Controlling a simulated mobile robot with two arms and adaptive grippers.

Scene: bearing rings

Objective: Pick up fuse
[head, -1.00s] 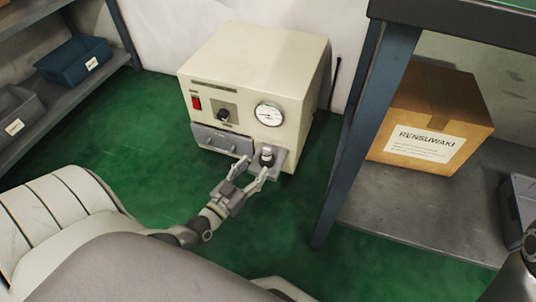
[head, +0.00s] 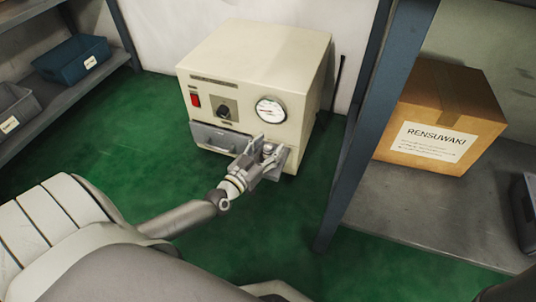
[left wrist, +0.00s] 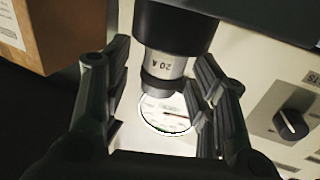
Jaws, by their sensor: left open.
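The fuse (left wrist: 165,67) is a short cylinder with a light band marked "20 A" and dark ends. In the left wrist view it stands between the two fingers of my left gripper, which are open on either side with gaps beside it. In the head view my left gripper (head: 270,154) is at the grey holder on the lower right front of the cream machine (head: 255,70), and it largely hides the fuse. My right gripper is not in view.
The machine's front has a red switch (head: 196,100), a black knob (head: 223,112), a round gauge (head: 270,110) and a grey drawer (head: 218,138). A shelf post (head: 365,130) and a cardboard box (head: 440,120) stand to the right. Green floor is clear in front.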

